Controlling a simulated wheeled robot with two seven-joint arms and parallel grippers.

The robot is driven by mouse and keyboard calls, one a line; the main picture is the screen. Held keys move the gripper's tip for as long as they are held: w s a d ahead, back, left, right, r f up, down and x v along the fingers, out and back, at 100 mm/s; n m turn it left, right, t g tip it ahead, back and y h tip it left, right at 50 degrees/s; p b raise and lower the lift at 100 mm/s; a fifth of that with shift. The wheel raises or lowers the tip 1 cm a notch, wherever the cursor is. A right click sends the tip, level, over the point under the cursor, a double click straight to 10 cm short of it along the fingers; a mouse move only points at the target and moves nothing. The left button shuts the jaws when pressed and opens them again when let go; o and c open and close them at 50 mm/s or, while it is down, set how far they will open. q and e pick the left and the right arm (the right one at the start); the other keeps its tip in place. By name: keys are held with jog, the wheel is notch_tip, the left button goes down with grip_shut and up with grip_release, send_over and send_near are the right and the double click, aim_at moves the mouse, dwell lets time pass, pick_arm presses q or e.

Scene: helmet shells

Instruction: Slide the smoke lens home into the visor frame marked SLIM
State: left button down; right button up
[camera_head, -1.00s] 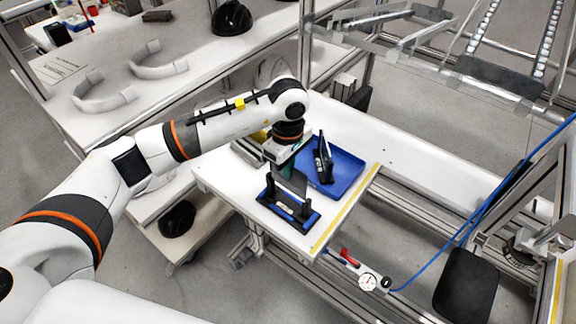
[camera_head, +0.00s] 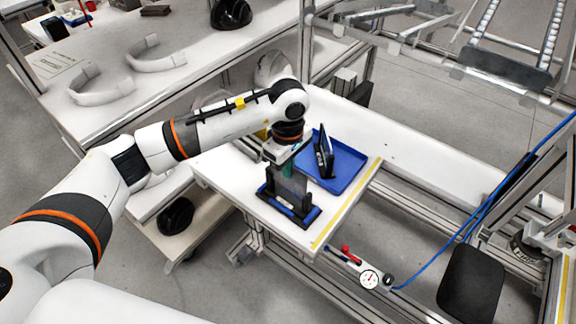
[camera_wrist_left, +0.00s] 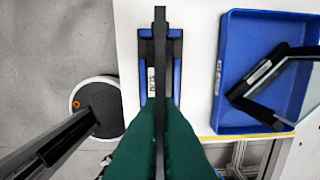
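My left gripper (camera_head: 288,170) points down over the front of the white table. In the left wrist view its green fingers (camera_wrist_left: 160,130) are shut on the smoke lens (camera_wrist_left: 160,42), which shows edge-on as a dark strip. In the head view the smoke lens (camera_head: 289,184) is a grey see-through panel, upright beneath the gripper. Its lower part is at the visor frame (camera_head: 307,217), a black holder with posts on a blue base. How deep the lens sits is unclear. A small pale label (camera_wrist_left: 151,83) lies on the frame; its word is hard to read. My right gripper is not in view.
A blue tray (camera_head: 352,181) sits behind the frame, with another black-framed panel (camera_head: 324,155) standing in it. A yellow line (camera_head: 345,203) edges the table on the right. A gauge with a red handle (camera_head: 368,279) is below the table. A shelf holds white curved parts (camera_head: 104,91).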

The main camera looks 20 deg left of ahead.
pick_arm(q)
jog(key=shift+f+b, duration=2.1)
jog(key=shift+f, duration=0.3)
jog(key=c, duration=1.6)
grip_release()
jog(key=shift+r, duration=0.1)
notch_tip(320, 180, up, 12)
jog(key=shift+f+b, duration=0.1)
jog(key=shift+b, duration=0.8)
